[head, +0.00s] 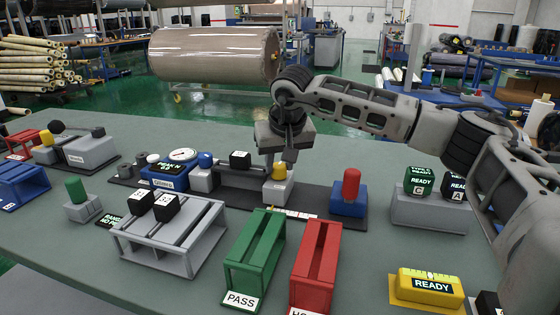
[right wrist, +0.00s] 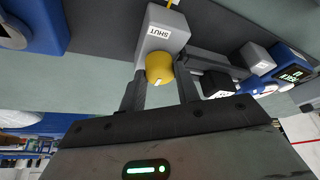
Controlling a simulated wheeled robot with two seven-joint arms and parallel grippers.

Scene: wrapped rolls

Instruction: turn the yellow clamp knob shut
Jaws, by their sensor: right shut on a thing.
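The yellow clamp knob (head: 279,170) sits on a small grey block (head: 277,192) on the dark fixture strip at the middle of the bench. In the right wrist view the yellow knob (right wrist: 160,67) carries a white mark, and the grey block (right wrist: 163,34) beside it has a "SHUT" label. My right gripper (head: 285,157) comes down onto the knob from above. In the right wrist view the fingers of my right gripper (right wrist: 160,78) stand on either side of the knob, shut on it. Which way the mark points relative to the label is hard to tell. My left gripper is not in view.
A round gauge (head: 183,155) on a blue block and a black cube (head: 240,160) stand left of the clamp. A red-topped blue block (head: 350,192) stands right. Green (head: 255,250) and red (head: 317,262) trays and a grey rack (head: 190,240) lie in front.

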